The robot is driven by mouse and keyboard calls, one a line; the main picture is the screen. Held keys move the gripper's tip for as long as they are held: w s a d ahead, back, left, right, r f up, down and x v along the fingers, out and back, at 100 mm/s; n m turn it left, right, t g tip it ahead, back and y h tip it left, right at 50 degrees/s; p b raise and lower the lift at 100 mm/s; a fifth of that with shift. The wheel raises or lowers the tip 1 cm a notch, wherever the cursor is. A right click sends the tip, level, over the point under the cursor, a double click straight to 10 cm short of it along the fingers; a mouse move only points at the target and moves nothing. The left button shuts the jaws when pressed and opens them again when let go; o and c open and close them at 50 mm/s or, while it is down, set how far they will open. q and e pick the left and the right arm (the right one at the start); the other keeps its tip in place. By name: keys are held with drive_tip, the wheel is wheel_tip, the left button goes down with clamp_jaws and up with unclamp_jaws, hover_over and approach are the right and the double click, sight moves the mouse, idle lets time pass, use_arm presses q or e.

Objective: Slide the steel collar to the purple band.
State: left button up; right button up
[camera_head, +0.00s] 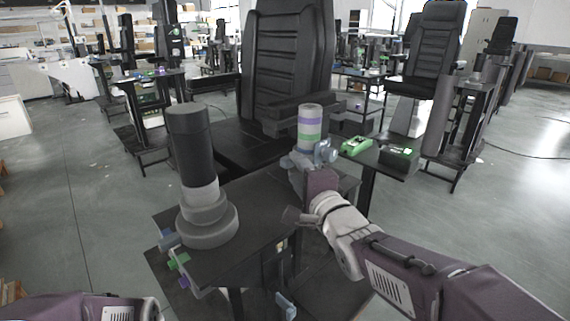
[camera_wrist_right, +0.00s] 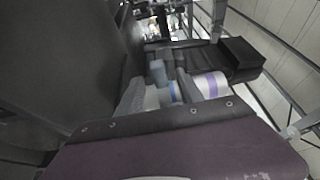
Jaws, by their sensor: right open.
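A short light column (camera_head: 310,112) with a purple band (camera_head: 310,122) above a green band (camera_head: 309,137) stands at the right side of the dark table. The purple band also shows in the right wrist view (camera_wrist_right: 212,84). A blue-grey metal part, apparently the steel collar (camera_head: 325,152), is low on this column, below the green band. My right gripper (camera_head: 308,161) is open at the column's lower part, close to the collar; its fingers and the collar overlap, so I cannot tell whether they touch. My left arm shows at the bottom left, but its gripper is out of view.
A tall black and grey column (camera_head: 192,150) on a stepped round base stands on the table's left. A green device (camera_head: 356,146) and a dark box (camera_head: 398,157) lie behind on the right. A black chair (camera_head: 288,60) stands close behind. Coloured clips line the table's left edge.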

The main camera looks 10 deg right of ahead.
drive_tip(key=w, duration=0.2)
drive_tip(key=w+a+b, duration=0.1)
drive_tip(key=w, duration=0.5)
drive_tip(key=shift+a+f, duration=0.1)
drive_tip(key=shift+a, duration=0.2)
clamp_jaws()
idle(0.9)
